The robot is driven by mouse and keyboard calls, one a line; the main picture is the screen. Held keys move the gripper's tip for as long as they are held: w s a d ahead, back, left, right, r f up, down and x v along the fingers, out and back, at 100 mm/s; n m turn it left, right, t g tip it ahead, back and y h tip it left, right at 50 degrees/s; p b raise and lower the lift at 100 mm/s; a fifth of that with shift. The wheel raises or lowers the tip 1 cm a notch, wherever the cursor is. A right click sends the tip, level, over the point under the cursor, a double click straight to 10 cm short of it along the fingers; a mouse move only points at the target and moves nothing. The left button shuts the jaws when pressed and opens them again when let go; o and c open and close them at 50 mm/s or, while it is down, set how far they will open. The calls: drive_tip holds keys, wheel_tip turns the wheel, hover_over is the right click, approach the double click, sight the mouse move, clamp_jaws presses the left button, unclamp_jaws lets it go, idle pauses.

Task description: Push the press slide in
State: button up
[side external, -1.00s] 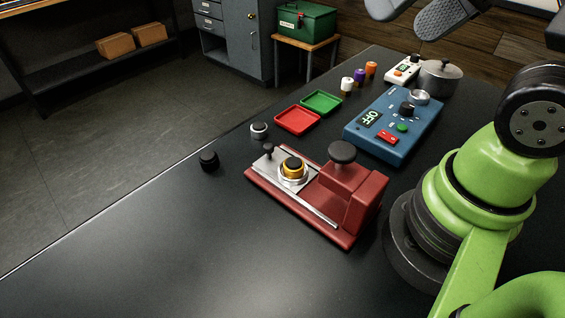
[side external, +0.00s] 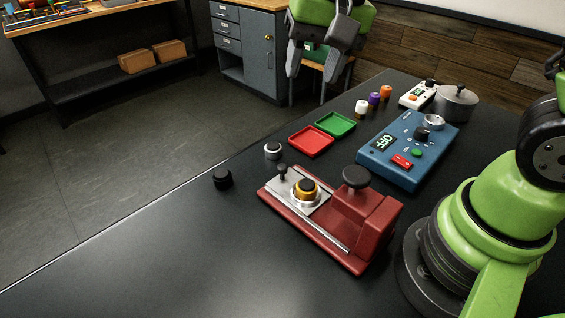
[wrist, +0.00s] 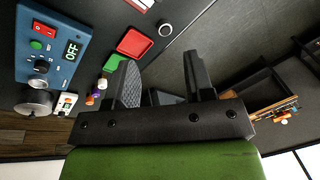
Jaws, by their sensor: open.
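The red press (side external: 372,222) stands on the dark table in the side external view, with a black round knob (side external: 356,177) on its block. Its silver press slide (side external: 319,208) lies on the red base, to the left of the block. The slide has a small black handle (side external: 282,173) at its far left end and carries a gold ring piece with a black top (side external: 306,187). My gripper (side external: 316,62) is open and empty, high at the far side, well away from the press.
A blue control box (side external: 408,150) reading OFF, red tray (side external: 311,141), green tray (side external: 336,124), small bottles (side external: 374,100), a meter and a lidded pot (side external: 456,103) stand behind the press. A black knob (side external: 222,179) and a white-rimmed one (side external: 273,150) lie left. The front left table is clear.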

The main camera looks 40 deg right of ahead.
sight(282, 167)
drive_tip(key=w+f, duration=0.1)
drive_tip(key=f, duration=0.6)
drive_tip(key=w+a+f+m+g, duration=0.1)
drive_tip(key=w+f, duration=0.1)
drive_tip(key=f, duration=0.5)
drive_tip(key=w+f+g, duration=0.1)
drive_tip(key=w+f, duration=0.1)
drive_tip(key=f, duration=0.5)
drive_tip(key=shift+a+m+h, duration=0.15)
drive_tip(key=shift+m+h, duration=0.15)
drive_tip(key=shift+h, duration=0.1)
drive_tip(key=shift+s, duration=0.1)
clamp_jaws()
